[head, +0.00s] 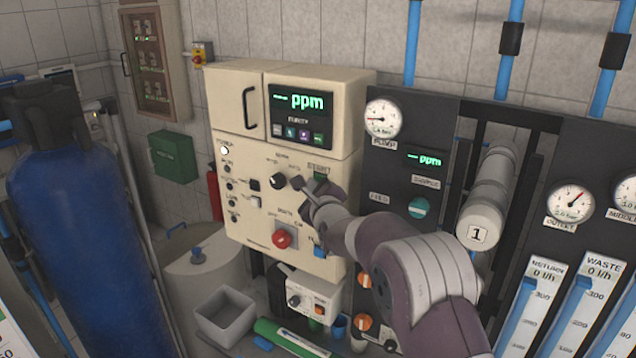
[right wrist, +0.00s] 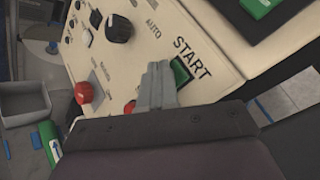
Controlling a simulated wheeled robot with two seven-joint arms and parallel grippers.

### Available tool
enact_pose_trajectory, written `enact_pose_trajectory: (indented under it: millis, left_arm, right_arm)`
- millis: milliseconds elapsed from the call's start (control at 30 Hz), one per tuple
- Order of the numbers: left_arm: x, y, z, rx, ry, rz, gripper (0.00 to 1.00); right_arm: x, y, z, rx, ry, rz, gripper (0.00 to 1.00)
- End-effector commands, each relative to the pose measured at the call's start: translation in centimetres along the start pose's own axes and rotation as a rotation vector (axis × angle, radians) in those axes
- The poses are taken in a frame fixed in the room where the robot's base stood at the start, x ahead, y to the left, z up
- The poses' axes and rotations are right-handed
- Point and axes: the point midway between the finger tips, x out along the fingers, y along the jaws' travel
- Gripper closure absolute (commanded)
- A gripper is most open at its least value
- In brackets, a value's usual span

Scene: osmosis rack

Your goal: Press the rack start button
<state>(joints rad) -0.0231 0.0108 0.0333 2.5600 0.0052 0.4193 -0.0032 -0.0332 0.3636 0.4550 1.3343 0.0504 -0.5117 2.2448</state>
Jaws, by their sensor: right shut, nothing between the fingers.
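The green start button (head: 320,178) is on the cream control panel (head: 240,150), under the START label in the head view. In the right wrist view the green button (right wrist: 181,71) sits beside the large START lettering. My right gripper (head: 297,183) is shut and empty, with its fingertips just left of the button in the head view. In the right wrist view the closed fingers (right wrist: 158,70) point at the panel right beside the button and partly cover its edge. I cannot tell whether they touch it. My left gripper is not in view.
A black selector knob (head: 278,181) and a red emergency stop (head: 282,239) are close by on the panel. A purity display (head: 301,101) is above. A black gauge panel (head: 440,120) with a white cylinder (head: 487,195) stands to the right. A blue tank (head: 85,250) stands left.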

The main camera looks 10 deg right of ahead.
Motion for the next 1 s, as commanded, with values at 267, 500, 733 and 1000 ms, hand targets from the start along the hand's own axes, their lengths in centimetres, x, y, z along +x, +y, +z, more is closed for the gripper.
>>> enact_pose_trajectory:
  millis: [267, 500, 733, 1000]
  left_arm:
    - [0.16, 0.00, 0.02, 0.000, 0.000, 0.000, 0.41]
    - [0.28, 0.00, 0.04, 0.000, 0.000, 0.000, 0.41]
    - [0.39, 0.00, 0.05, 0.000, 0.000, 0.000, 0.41]
    - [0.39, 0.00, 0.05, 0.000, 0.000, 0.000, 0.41]
  right_arm:
    - [0.23, -0.13, -0.19, 0.000, 0.000, 0.000, 1.00]
    - [0.43, -0.24, -0.36, 0.000, 0.001, 0.001, 1.00]
    - [0.62, -0.39, -0.49, 0.001, 0.000, 0.000, 1.00]
    - [0.66, -0.47, -0.48, 0.000, 0.000, 0.000, 1.00]
